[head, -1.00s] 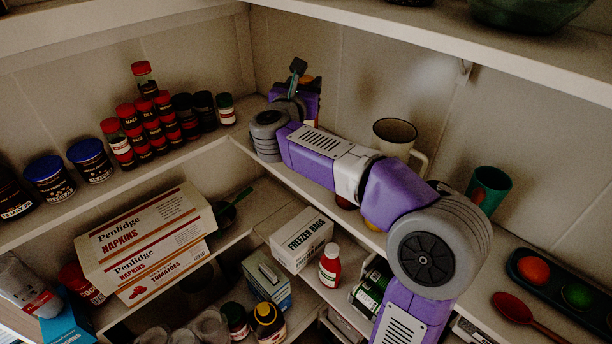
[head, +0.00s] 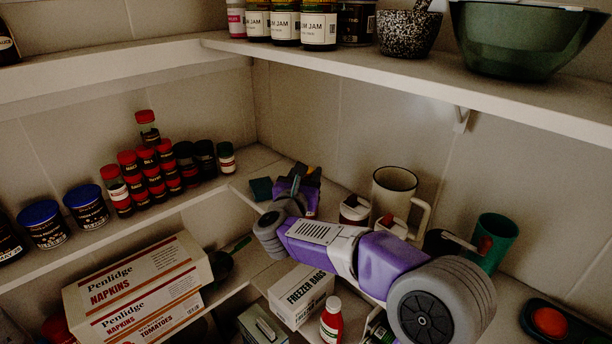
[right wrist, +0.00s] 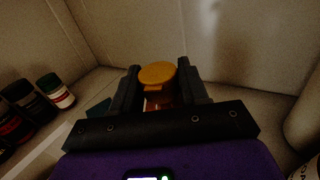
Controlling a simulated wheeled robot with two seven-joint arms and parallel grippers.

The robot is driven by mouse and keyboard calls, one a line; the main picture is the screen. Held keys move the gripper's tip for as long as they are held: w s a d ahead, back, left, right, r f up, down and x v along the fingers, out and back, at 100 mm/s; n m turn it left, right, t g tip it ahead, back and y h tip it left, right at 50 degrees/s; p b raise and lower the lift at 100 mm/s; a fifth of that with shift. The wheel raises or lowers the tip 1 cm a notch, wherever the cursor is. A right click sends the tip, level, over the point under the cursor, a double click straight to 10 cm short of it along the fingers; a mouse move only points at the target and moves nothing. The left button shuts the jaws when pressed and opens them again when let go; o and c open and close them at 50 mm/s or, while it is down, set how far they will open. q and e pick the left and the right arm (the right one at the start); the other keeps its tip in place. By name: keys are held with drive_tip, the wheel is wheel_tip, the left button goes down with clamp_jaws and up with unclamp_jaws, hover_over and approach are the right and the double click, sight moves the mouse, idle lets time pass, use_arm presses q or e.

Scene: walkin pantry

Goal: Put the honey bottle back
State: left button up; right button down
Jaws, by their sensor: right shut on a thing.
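The honey bottle, amber with an orange-yellow cap (right wrist: 157,73), stands between the two dark fingers of my right gripper (right wrist: 160,88) in the right wrist view. The gripper is shut on it. In the head view my right gripper (head: 300,176) is at the back corner of the middle shelf, right of the spice jars, and only a bit of the orange cap (head: 314,171) shows behind it. The bottle's base is hidden, so I cannot tell whether it touches the shelf. My left gripper is out of view.
Spice jars (head: 147,178) stand left of the corner, and a small dark teal object (head: 261,189) lies beside my gripper. A cream mug (head: 393,196), red-lidded jars (head: 355,210) and a green cup (head: 492,243) stand to the right. The upper shelf (head: 340,68) overhangs.

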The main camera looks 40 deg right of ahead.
drive_tip(key=c, duration=1)
unclamp_jaws()
drive_tip(key=shift+f+b, duration=0.15)
drive_tip(key=shift+b, duration=0.15)
drive_tip(key=shift+c, duration=0.2)
drive_tip(key=o, duration=0.5)
drive_tip(key=shift+c, duration=0.2)
